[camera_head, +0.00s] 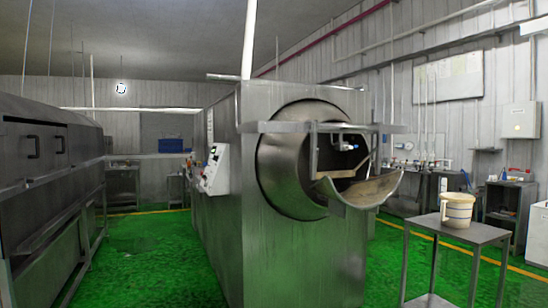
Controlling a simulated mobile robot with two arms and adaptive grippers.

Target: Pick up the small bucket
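A small cream-coloured bucket (457,210) with a side handle or spout stands upright on a grey metal table (483,234) at the right of the head view. Nothing is touching it except the tabletop under it. Neither of my grippers shows in the head view.
A large steel rotary drum machine (270,215) with an open chute (362,190) fills the middle, left of the table. Another steel machine (50,170) stands at the left. Side benches line the back right wall. Green floor (145,245) is clear between the two machines.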

